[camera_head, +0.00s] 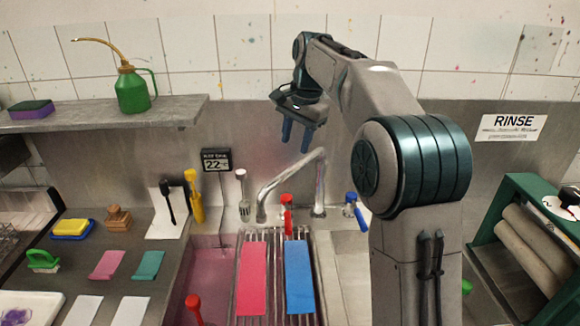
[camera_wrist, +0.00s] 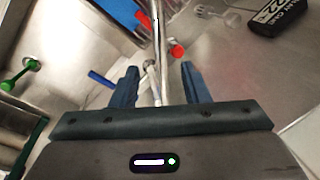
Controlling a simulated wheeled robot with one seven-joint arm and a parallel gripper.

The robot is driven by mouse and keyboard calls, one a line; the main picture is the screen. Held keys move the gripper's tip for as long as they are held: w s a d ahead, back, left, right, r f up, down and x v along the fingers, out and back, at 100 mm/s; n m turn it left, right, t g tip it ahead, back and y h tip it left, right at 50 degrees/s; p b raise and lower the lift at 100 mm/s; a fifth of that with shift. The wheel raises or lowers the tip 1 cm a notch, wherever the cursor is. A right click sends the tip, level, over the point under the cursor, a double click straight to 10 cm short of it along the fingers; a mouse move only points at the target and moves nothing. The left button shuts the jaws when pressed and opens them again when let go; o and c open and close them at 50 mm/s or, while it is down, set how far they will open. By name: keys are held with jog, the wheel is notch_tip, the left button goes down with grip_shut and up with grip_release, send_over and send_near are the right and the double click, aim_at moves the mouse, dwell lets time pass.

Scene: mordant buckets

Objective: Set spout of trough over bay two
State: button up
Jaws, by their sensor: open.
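The trough's chrome spout (camera_head: 292,176) rises behind the sink and slopes down to the left, its left end above the back edge near the left basin. Which basin is bay two is not marked in what I see. My gripper (camera_head: 296,138) hangs above the spout with its blue fingers pointing down, open and empty. In the wrist view the spout pipe (camera_wrist: 157,45) runs between the open fingers (camera_wrist: 158,74); I cannot tell how far below them it lies. The left basin (camera_head: 212,265) holds pinkish liquid; the right basin (camera_head: 345,262) is grey and partly hidden by my arm.
A red tap (camera_head: 287,201) and a blue tap (camera_head: 351,198) stand at the sink's back. A ribbed rack between the basins bears a pink cloth (camera_head: 252,278) and a blue cloth (camera_head: 299,277). A green roller frame (camera_head: 495,225) stands right.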

aim_at(290, 170)
jog(key=f, duration=0.3)
jog(key=a+f, duration=0.1)
jog(key=f, duration=0.1)
jog(key=w+f, duration=0.1)
jog(key=f, duration=0.2)
jog(key=shift+a+f+p, duration=0.2)
jog(key=shift+f+p, duration=0.15)
grip_shut()
